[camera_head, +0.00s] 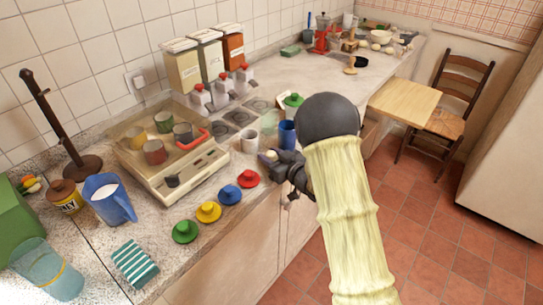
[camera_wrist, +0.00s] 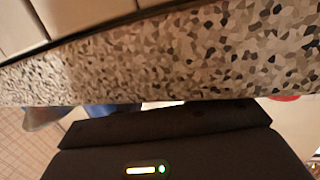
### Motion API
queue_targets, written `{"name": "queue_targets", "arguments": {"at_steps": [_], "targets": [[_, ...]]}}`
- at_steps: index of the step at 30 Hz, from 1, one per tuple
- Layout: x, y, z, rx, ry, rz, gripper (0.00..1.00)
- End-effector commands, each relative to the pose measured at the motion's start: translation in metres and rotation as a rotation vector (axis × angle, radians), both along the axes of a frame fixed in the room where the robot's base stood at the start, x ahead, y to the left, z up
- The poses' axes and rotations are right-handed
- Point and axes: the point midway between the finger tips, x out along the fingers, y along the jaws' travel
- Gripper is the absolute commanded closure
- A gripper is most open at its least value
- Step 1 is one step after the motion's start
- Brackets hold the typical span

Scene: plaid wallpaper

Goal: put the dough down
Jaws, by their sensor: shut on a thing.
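My gripper (camera_head: 270,158) is at the counter's front edge, just right of the white mug (camera_head: 249,140) and below the blue mug (camera_head: 287,135). It is shut on a small pale lump, the dough (camera_head: 271,154), which shows at its fingertips. Whether the dough touches the counter (camera_head: 170,215) I cannot tell. In the wrist view, my gripper's dark body fills the bottom and hides most of the dough.
Red (camera_head: 248,178), blue (camera_head: 230,194), yellow (camera_head: 208,212) and green (camera_head: 185,231) lids line the counter front. A scale-like appliance (camera_head: 180,175) with mugs stands behind them. Canisters (camera_head: 183,65) stand at the wall. A wooden table (camera_head: 404,100) and chair (camera_head: 458,100) are right.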

Motion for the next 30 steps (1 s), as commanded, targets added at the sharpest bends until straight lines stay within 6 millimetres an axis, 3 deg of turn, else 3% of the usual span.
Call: {"name": "queue_targets", "arguments": {"at_steps": [4,5,8,20,30], "targets": [[0.0,-0.001,-0.004,0.0,0.001,-0.002,0.85],[0.0,-0.001,-0.003,0.0,0.001,-0.002,0.59],[0.0,-0.001,-0.002,0.0,0.001,-0.002,0.41],[-0.001,-0.002,0.001,0.0,0.001,-0.002,0.41],[-0.042,-0.038,0.007,0.0,0.002,-0.005,0.41]]}}
